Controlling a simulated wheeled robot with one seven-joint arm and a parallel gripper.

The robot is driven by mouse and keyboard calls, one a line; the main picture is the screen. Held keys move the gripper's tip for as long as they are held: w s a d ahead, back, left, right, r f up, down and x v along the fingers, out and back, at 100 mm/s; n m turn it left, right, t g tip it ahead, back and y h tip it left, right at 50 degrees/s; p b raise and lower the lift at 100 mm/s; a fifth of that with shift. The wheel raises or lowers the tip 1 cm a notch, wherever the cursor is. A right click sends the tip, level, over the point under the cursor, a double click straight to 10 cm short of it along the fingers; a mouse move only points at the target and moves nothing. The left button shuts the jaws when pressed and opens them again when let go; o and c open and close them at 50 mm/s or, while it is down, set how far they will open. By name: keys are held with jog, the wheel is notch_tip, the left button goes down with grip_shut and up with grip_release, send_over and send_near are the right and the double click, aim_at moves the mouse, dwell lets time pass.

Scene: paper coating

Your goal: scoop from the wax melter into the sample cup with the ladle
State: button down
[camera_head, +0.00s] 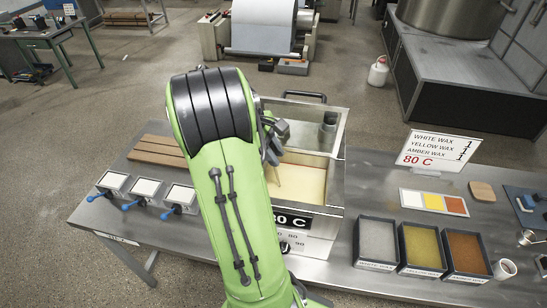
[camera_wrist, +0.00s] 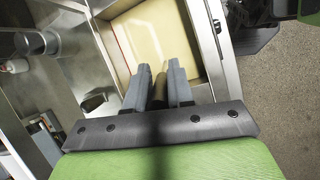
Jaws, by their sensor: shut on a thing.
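The wax melter (camera_head: 339,150) is an open metal box with an 80 C sign, and pale yellow wax (camera_head: 308,183) lies in its tank. The wax also shows in the wrist view (camera_wrist: 150,35). My gripper (camera_head: 275,138) is over the tank, partly hidden by my arm. In the wrist view, its fingers (camera_wrist: 163,82) are shut on a dark, narrow handle (camera_wrist: 159,88), seemingly the ladle's. The ladle's bowl cannot be made out. A small white cup (camera_head: 504,269), probably the sample cup, stands at the bench's right front, well away from my gripper.
Grey, yellow and amber wax bins (camera_head: 420,248) stand right of the melter. A metal cylinder (camera_head: 328,130) stands at the melter's back right. Small white trays with blue handles (camera_head: 147,188) and a wooden board (camera_head: 160,150) lie left.

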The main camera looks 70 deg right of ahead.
notch_tip(320, 180, up, 14)
jog(key=shift+f, duration=0.15)
dwell(1.2)
